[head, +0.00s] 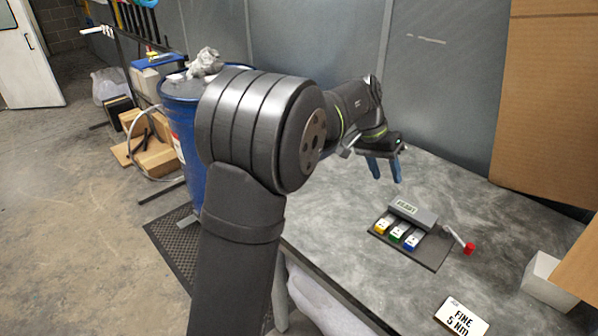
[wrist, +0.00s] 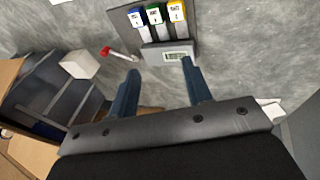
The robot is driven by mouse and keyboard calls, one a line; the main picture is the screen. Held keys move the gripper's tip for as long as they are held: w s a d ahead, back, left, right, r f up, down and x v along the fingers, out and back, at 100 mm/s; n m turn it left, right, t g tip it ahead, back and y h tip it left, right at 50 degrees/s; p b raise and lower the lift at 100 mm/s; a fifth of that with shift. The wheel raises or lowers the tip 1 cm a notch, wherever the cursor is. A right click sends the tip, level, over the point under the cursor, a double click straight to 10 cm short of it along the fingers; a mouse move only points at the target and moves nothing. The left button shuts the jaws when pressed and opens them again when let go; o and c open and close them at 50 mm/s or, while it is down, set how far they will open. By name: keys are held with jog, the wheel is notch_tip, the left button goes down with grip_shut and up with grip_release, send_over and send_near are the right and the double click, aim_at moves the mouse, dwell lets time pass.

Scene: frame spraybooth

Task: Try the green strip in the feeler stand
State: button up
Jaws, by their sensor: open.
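The feeler stand (head: 434,252) is a dark plate on the grey table, with a grey display block (head: 413,213) along its back edge. Three strips lie side by side on it: yellow (head: 383,225), green (head: 398,234) in the middle, and blue (head: 412,242). In the wrist view the stand appears turned round, with the green strip (wrist: 155,15) between blue and yellow. My gripper (head: 386,179) is open and empty, its blue fingers pointing down above the table behind the stand. In the wrist view the fingertips (wrist: 158,68) lie below the display block, apart from the strips.
A lever with a red knob (head: 468,249) sits just right of the stand. A card reading "FINE 5 NM" (head: 461,317) lies near the front. A white box (head: 546,278) and cardboard (head: 548,90) are at the right. A blue drum (head: 180,125) stands left, off the table.

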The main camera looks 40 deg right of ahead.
aim_at(400, 230)
jog(key=shift+a+f, duration=0.1)
jog(key=c, duration=0.7)
jog(key=shift+s+a+f+m, duration=0.15)
jog(key=shift+a+f+m, duration=0.1)
jog(key=shift+m, duration=0.35)
grip_shut()
jog(key=s+a+f+m+h, duration=0.1)
jog(key=a+f+m+h, duration=0.1)
jog(key=a+f+m, duration=0.35)
jog(key=s+a+f+m+h, duration=0.2)
jog(key=a+m, duration=0.4)
jog(key=m, duration=0.4)
jog(key=x, duration=1)
jog(key=shift+a+f, duration=0.1)
jog(key=shift+a, duration=0.05)
jog(key=shift+w+d, duration=0.2)
jog(key=shift+d, duration=1.8)
